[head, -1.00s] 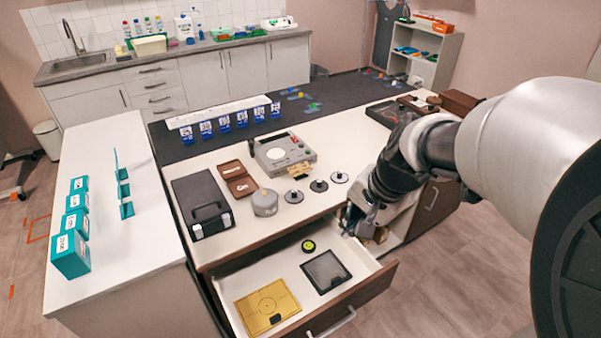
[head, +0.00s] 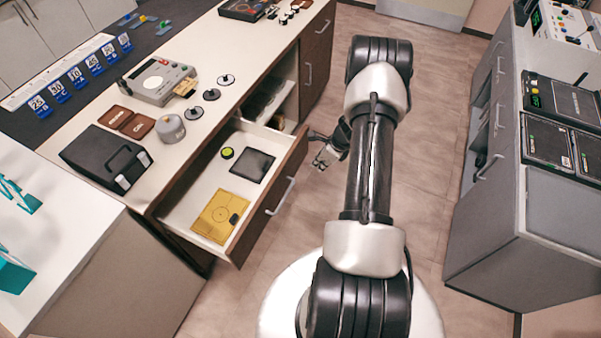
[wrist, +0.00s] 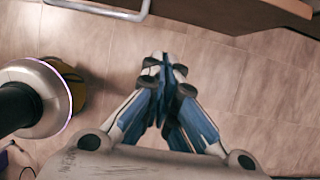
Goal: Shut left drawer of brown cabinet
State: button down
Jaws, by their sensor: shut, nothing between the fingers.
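The brown cabinet (head: 312,40) has a white top and brown fronts. Its left drawer (head: 190,205) is pulled far out, with a brown front (head: 248,232) and a pale bar handle (head: 281,196). In it lie a gold plate (head: 215,208), a dark framed panel (head: 253,166) and a yellow-green round item (head: 227,153). My gripper (head: 319,160) is outside the drawer, beyond the right end of its front. In the wrist view my gripper (wrist: 167,62) is shut and empty over the floor. The handle (wrist: 100,9) and brown front (wrist: 235,12) show at the top, apart from the fingers.
An open compartment (head: 268,97) lies right of the drawer, with a closed brown door beyond. A grey cabinet (head: 492,190) with panels on top stands at the right. Bare floor (head: 425,130) lies between. A white counter (head: 70,225) stands at the left.

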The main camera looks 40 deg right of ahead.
jog(key=w+a+f+b, duration=0.3)
jog(key=w+f, duration=0.4)
jog(key=f, duration=0.2)
jog(key=shift+w, duration=0.15)
